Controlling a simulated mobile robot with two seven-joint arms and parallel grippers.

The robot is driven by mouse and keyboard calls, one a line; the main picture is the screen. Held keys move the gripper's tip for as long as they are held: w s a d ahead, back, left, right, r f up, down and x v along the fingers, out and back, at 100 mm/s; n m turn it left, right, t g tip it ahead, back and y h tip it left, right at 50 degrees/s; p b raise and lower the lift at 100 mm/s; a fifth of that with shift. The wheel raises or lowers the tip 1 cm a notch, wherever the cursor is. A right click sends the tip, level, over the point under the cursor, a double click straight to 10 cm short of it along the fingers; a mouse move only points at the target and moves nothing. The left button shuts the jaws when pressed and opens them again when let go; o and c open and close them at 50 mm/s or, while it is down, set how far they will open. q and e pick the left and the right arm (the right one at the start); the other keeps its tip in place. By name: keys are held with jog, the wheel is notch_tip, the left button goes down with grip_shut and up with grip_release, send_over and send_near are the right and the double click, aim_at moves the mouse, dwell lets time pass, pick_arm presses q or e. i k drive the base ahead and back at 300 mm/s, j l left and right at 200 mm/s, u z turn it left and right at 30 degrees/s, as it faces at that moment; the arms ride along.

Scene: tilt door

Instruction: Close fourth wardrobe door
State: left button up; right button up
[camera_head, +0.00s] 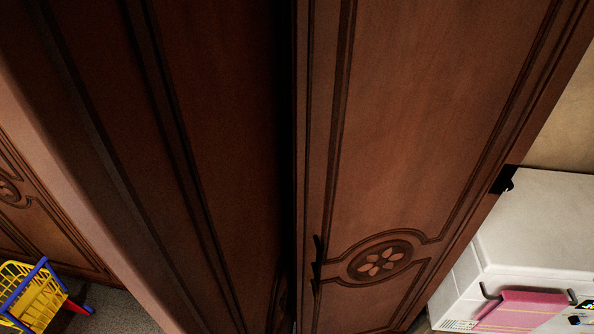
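A tall brown wardrobe fills most of the head view. Its right door (420,120) carries a carved flower medallion (380,263) and a small dark handle (317,265) near its left edge. Left of it is a darker, shadowed door panel (225,130) with long mouldings. A narrow black gap (290,150) runs between the two. The dark panel ends at the left in a lighter, slanting edge strip (95,210), and it seems to stand at an angle to the right door. I cannot tell which door is the fourth. Neither gripper is in view.
Beyond the slanting edge, at the lower left, are another carved brown panel (40,225) and a yellow, blue and red toy cart (38,298) on grey floor. At the right stands a white appliance-like box (535,230) with a pink item (522,308) at its front.

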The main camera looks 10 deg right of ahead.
aim_at(162, 129)
jog(key=l+u, duration=0.4)
jog(key=l, duration=0.15)
jog(key=k+l+u, duration=0.1)
jog(key=l+u, duration=0.25)
jog(key=l, duration=0.2)
